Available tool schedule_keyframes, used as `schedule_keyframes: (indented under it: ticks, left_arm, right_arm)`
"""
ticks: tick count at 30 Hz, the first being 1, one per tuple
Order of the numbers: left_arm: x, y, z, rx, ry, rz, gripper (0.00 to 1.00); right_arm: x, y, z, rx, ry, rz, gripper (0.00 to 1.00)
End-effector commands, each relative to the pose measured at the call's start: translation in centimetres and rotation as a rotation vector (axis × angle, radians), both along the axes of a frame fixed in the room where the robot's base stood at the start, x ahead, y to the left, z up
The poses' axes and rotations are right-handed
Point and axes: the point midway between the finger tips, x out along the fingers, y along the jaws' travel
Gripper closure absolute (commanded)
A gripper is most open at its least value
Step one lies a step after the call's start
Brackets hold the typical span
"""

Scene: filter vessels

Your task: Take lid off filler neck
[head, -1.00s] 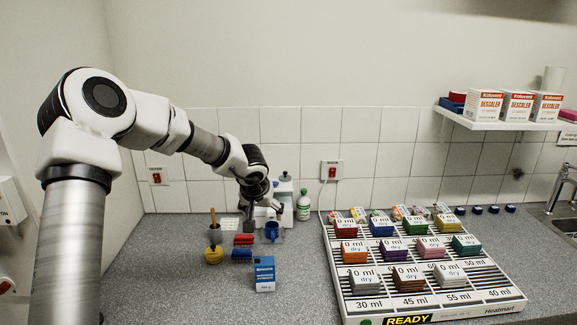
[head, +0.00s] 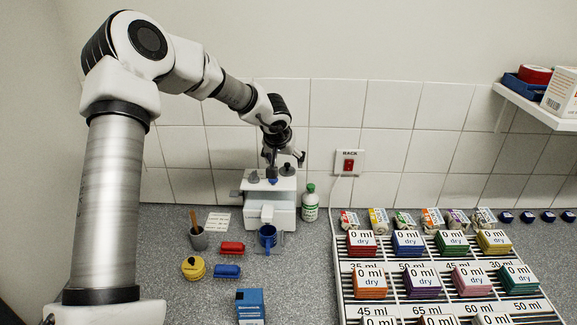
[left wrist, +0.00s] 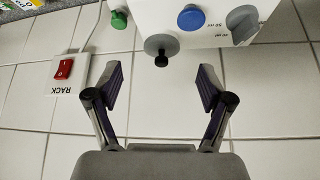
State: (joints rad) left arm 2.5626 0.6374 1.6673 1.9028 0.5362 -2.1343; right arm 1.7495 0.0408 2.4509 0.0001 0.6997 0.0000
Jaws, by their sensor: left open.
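The lid is a dark grey disc with a black knob (left wrist: 162,48) on the white machine (left wrist: 150,14) in the left wrist view. In the head view the lid (head: 287,170) sits at the right on top of the machine (head: 270,207). My left gripper (left wrist: 160,80) is open, its two purple-padded fingers spread either side of the lid's line, with nothing between them. In the head view the left gripper (head: 285,158) hangs over the machine's top, close to the lid. The filler neck under the lid is hidden. My right gripper is not in view.
A blue button (left wrist: 191,17) and a grey knob (left wrist: 242,22) are beside the lid. A rack (head: 345,300) of coloured blocks is at right.

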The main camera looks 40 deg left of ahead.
Motion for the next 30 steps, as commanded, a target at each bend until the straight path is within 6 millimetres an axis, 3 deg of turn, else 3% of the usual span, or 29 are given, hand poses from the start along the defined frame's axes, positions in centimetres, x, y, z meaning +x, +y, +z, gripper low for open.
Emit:
schedule_keyframes:
  ticks: [6,14,20,23,30]
  left_arm:
    - [1.9,1.4,-3.0,0.001,0.004,0.001,0.20]
    - [2.3,1.5,-3.7,0.000,0.000,0.000,0.20]
    - [2.3,1.5,-3.7,0.000,0.001,-0.001,0.80]
    - [2.3,1.5,-3.7,0.000,0.001,-0.001,0.86]
    - [2.2,1.5,-3.9,-0.001,0.003,-0.001,0.86]
  right_arm:
    - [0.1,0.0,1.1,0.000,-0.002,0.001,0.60]
    - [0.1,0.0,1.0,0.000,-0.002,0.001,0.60]
    - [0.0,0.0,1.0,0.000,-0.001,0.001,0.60]
    - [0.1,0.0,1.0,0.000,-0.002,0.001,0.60]
    - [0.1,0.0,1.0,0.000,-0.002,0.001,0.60]
